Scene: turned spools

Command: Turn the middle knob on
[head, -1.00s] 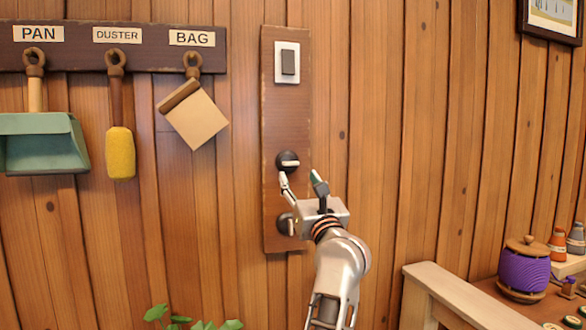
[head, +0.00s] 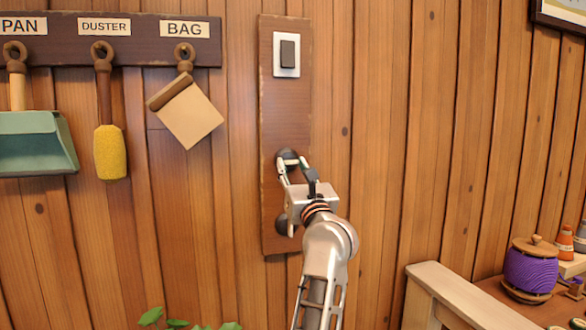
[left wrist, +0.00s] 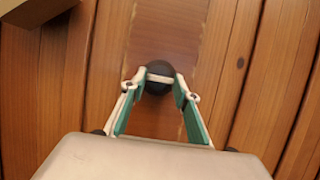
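A dark upright panel (head: 267,215) on the plank wall carries a rocker switch (head: 288,54) at the top and two round black knobs below. The middle knob (head: 288,152) has a pale horizontal bar across its face. My left gripper (head: 293,164) is at this knob, one finger on each side, and looks closed on it. In the left wrist view the middle knob (left wrist: 157,69) sits between the fingertips, its bar spanning the gap between them. The lower knob (head: 281,223) is partly hidden behind my left gripper. My right gripper is not in view.
A rack (head: 68,49) left of the panel holds a dustpan (head: 35,143), a yellow duster (head: 110,152) and a bag (head: 188,115). A bench with a purple spool (head: 529,270) stands at the lower right. Leaves (head: 178,323) show at the bottom.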

